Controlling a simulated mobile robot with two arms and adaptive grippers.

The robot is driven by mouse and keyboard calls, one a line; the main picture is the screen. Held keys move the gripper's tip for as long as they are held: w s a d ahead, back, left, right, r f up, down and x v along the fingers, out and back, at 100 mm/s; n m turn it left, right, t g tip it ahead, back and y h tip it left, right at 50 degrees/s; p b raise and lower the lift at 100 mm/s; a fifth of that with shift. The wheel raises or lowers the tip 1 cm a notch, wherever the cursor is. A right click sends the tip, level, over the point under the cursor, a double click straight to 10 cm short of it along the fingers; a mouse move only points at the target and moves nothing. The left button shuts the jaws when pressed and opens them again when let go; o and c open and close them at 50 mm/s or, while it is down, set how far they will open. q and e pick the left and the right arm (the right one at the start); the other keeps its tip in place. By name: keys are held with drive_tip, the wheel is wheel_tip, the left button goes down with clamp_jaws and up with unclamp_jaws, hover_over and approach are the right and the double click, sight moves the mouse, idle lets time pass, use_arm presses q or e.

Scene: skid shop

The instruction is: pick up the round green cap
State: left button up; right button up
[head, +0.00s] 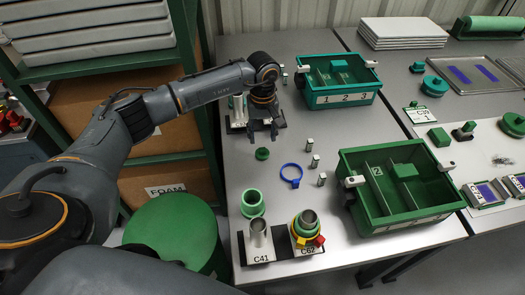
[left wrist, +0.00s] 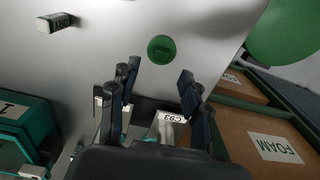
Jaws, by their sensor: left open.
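The round green cap (head: 262,154) lies on the grey table, left of the blue ring. It also shows in the left wrist view (left wrist: 161,49), flat on the table just beyond the fingertips. My left gripper (head: 263,137) is open, with its fingers pointing down just behind the cap in the head view. In the left wrist view the two finger pairs (left wrist: 158,76) stand apart with nothing between them. The gripper and cap look apart; the exact height gap cannot be told. My right gripper is not in view.
A blue ring (head: 291,176) and small metal blocks (head: 315,161) lie right of the cap. A stand with label C41 (head: 259,258) and a green ring (head: 253,211) are in front. A teal bin (head: 345,98) and a green bin (head: 423,213) stand to the right.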

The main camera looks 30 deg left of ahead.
sight(262, 149)
use_arm(q)
drive_tip(key=f, duration=0.2)
drive_tip(key=f+p, duration=0.1)
drive_tip(key=f, duration=0.2)
drive_tip(key=shift+s, duration=0.2)
drive_tip(key=shift+r, duration=0.1)
drive_tip(key=c, duration=0.8)
